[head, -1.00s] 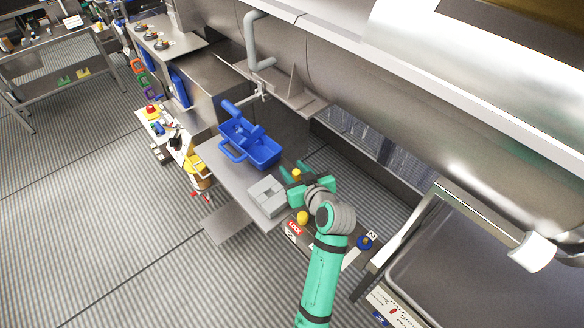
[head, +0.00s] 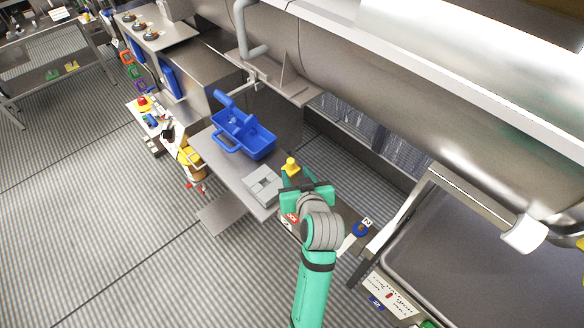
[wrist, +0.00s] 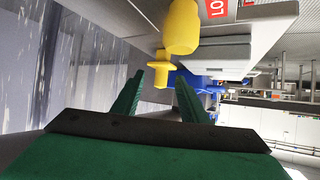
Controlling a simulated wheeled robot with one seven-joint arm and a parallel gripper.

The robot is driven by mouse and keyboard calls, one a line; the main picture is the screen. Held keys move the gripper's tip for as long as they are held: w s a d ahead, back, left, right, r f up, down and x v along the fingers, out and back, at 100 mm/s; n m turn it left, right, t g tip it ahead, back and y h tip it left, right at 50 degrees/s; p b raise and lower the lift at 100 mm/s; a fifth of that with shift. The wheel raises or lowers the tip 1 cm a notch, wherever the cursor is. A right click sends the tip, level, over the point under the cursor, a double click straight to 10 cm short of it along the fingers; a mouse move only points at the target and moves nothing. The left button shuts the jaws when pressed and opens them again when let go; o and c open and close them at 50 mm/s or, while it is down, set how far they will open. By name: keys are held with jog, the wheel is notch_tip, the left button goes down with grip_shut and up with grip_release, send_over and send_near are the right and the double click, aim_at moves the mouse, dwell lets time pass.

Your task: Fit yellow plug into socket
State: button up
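A yellow plug-like piece (head: 291,167) shows at the table's right edge in the head view, just beyond my gripper (head: 303,187). In the wrist view a yellow piece with a wider collar (wrist: 160,67) lies just past the fingertips, in line with the gap. My gripper (wrist: 160,84) is open, with nothing between its two green fingers. A second, rounded yellow piece (wrist: 183,27) is nearer the wrist camera, beside a red LOCK label (wrist: 217,8). In the head view my arm hides this second piece. I cannot make out the socket for certain.
A grey block with slots (head: 263,187) sits on the metal table (head: 232,172), left of my gripper. A blue tray (head: 262,146) stands farther back. A blue round knob (head: 361,229) is to the right. The big steel drum (head: 400,110) bounds the right side.

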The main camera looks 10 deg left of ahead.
aim_at(290, 163)
jog(key=shift+a+f+m+h, duration=0.15)
jog(key=shift+a+m+h, duration=0.5)
jog(key=shift+m+h, duration=0.2)
jog(key=shift+s+a+m+t+h, duration=0.1)
jog(key=shift+a+m+t+h, duration=0.1)
jog(key=shift+m+t+h, duration=0.3)
jog(key=shift+s+a+r+m+t+h, duration=0.25)
jog(key=shift+r+m+h, duration=0.15)
jog(key=shift+r+h, duration=0.15)
jog(key=shift+s+a+r+m+t+h, duration=0.15)
jog(key=shift+a+r+m+t+h, duration=0.15)
jog(key=shift+r+h, duration=0.25)
jog(key=shift+w+d, duration=0.1)
jog(key=shift+w, duration=0.05)
jog(key=x, duration=0.4)
jog(key=shift+w+f, duration=0.1)
jog(key=shift+w, duration=0.15)
jog(key=shift+x, duration=3)
jog(key=shift+s+f, duration=0.1)
jog(key=shift+f, duration=0.1)
grip_shut()
